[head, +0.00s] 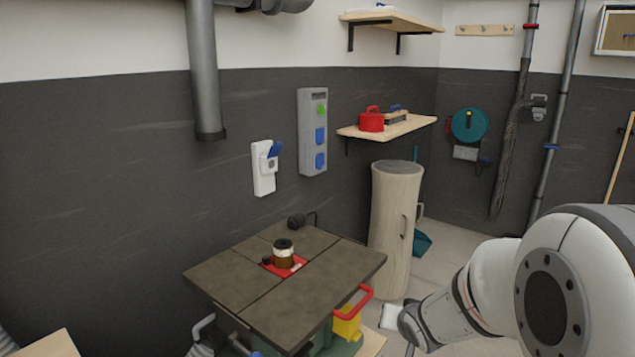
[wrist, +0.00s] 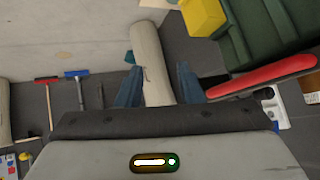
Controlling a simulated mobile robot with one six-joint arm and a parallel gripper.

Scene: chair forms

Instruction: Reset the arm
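My arm (head: 560,270) comes in from the right of the head view and bends down toward the lower middle. In the head view I cannot make out the fingers. In the wrist view my gripper (wrist: 158,85) shows two bluish fingers spread apart, with nothing visibly held between them. A pale post-like shape (wrist: 150,50) shows beyond the gap between the fingers.
A dark-topped machine table (head: 330,262) with a red handle (head: 354,302) stands left of my arm. A pale wooden post (head: 395,230) stands behind it. The red handle (wrist: 262,76) is close at right in the wrist view. Wall shelves hold a red can (head: 371,121).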

